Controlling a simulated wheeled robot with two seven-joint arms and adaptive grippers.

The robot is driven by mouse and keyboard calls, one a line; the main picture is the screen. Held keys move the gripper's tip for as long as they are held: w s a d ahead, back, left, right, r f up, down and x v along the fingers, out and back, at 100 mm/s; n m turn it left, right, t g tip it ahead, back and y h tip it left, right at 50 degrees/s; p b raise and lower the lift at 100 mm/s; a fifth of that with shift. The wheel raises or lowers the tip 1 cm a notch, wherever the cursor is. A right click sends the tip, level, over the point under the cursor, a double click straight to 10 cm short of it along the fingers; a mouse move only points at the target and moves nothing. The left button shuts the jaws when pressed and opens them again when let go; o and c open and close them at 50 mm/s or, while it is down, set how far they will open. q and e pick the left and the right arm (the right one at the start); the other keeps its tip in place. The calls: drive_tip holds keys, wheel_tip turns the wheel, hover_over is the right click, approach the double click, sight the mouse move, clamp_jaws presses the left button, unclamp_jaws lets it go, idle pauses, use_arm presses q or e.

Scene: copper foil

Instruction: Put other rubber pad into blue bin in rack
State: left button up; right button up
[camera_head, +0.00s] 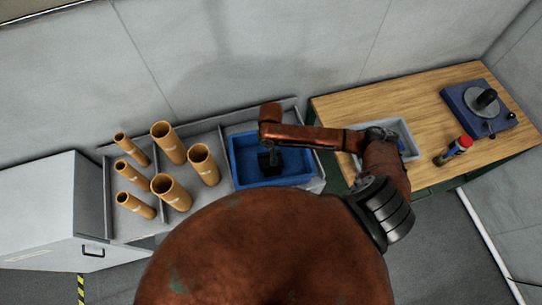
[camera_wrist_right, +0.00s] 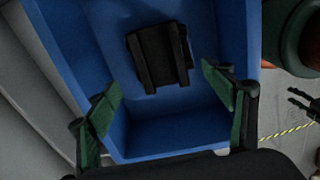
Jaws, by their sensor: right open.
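The blue bin (camera_head: 240,165) sits in the right part of the grey rack (camera_head: 228,128). My right gripper is over the bin, at the end of the rust-red arm. In the right wrist view my right gripper (camera_wrist_right: 162,85) is open, its green-padded fingers apart with nothing between them. A black ridged piece, seemingly a rubber pad (camera_wrist_right: 150,50), lies in the blue bin (camera_wrist_right: 80,30) beyond the fingertips. I cannot tell whether it is one pad or more. A dark pronged shape at the right edge may be my left gripper (camera_wrist_right: 291,98); its state is unclear.
Several tan tubes (camera_head: 168,142) stand in the rack's left part. A wooden table (camera_head: 350,102) on the right holds a grey tray (camera_head: 409,136), partly hidden by my arm, a red-topped cylinder (camera_head: 460,145) and a blue-based device (camera_head: 478,108). A grey cabinet (camera_head: 40,205) stands left.

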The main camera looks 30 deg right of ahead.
drive_tip(key=shift+r, duration=2.15)
